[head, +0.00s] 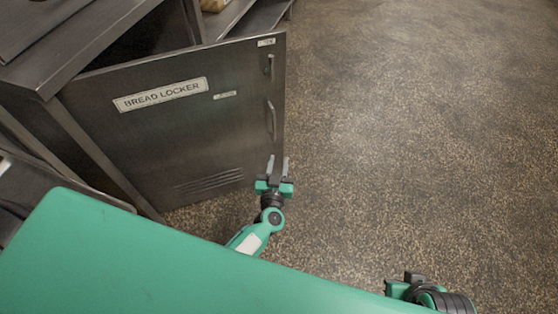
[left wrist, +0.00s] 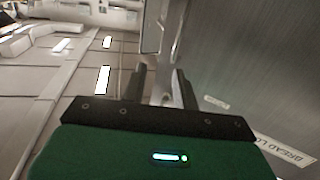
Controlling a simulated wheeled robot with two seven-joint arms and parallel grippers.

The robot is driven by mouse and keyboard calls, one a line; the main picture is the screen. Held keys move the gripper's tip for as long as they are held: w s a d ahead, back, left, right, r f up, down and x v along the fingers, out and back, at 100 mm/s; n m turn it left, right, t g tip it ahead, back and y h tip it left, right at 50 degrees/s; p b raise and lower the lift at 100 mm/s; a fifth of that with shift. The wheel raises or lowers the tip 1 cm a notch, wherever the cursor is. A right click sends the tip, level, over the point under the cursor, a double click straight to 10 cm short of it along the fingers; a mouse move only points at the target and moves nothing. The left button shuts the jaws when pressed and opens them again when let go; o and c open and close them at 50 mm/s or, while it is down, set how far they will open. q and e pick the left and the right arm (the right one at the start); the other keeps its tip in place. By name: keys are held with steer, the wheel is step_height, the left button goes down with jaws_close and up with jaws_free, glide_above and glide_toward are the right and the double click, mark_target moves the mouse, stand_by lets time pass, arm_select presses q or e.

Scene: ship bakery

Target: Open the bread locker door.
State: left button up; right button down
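The bread locker door (head: 150,140) is a dark steel panel with a BREAD LOCKER label, and it stands swung well out from the cabinet. Its bar handle (head: 271,119) is near the free edge, below a small latch (head: 270,66). My left gripper (head: 278,164) is just below the handle, by the door's lower free corner, with its fingers apart. In the left wrist view the two fingers (left wrist: 160,88) are apart beside the door face (left wrist: 240,55); whether they touch it I cannot tell. My right gripper (head: 410,280) is partly in view at the bottom; its fingertips are unclear.
The steel cabinet (head: 42,85) with its worktop is at the upper left, its opening partly hidden behind the door. A low shelf (head: 225,18) stands behind. The speckled floor (head: 420,130) to the right is clear. My green body covers the lower left.

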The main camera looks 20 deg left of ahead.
arm_select(q)
steer(key=shift+w+a, duration=0.15)
steer(key=shift+w, duration=0.65)
arm_select(e)
steer(key=shift+w+a+f, duration=0.15)
steer(key=shift+w+a, duration=0.05)
steer(key=shift+a, duration=0.05)
arm_select(q)
jaws_close()
stand_by(0.6)
jaws_free()
steer(key=shift+s, duration=0.1)
